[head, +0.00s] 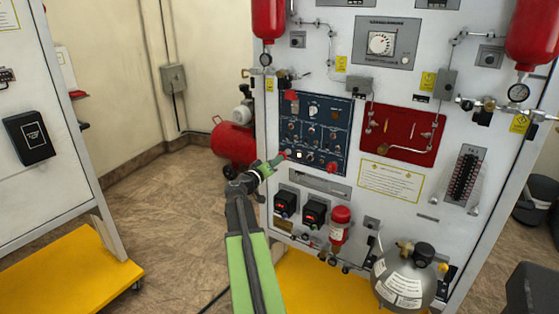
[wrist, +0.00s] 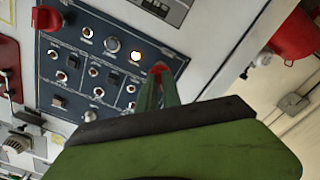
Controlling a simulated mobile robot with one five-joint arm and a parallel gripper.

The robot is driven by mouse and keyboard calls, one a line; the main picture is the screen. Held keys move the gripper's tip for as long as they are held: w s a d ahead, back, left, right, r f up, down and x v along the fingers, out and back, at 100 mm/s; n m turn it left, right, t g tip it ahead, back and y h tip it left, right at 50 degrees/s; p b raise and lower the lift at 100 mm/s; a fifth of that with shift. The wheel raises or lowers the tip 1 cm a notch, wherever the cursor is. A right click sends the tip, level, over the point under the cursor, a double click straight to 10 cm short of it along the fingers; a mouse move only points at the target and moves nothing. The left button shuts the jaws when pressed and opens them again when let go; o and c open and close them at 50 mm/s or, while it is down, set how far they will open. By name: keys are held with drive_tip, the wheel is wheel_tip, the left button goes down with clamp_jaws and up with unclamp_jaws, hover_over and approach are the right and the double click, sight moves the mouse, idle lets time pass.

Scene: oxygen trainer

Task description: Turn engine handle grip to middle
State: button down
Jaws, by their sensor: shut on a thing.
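The dark blue control panel (head: 342,112) is on the front of the white trainer board, and it fills the middle of the wrist view (wrist: 72,100). My gripper (head: 280,158) is at the panel's lower left edge, with its green fingers close together. In the wrist view my gripper (wrist: 158,82) is shut on a small red piece, which I take to be the engine handle grip (wrist: 158,67). Only its red end shows past the fingertips, also in the head view (head: 284,154). The fingers hide the rest, so I cannot tell its angle.
A lit button (head: 301,155) and a red knob (head: 332,167) are right of my gripper on the panel. Two black boxes (head: 314,213), a red cylinder (head: 340,225) and a steel tank (head: 405,276) are below. A red compressor (head: 232,142) stands behind at left.

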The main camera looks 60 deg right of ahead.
drive_tip(key=shift+a+m, duration=0.1)
drive_tip(key=shift+m, duration=3.8)
drive_tip(key=c, duration=1.5)
unclamp_jaws()
drive_tip(key=a, duration=1.7)
drive_tip(key=shift+w+a, duration=0.15)
drive_tip(key=shift+a, duration=0.1)
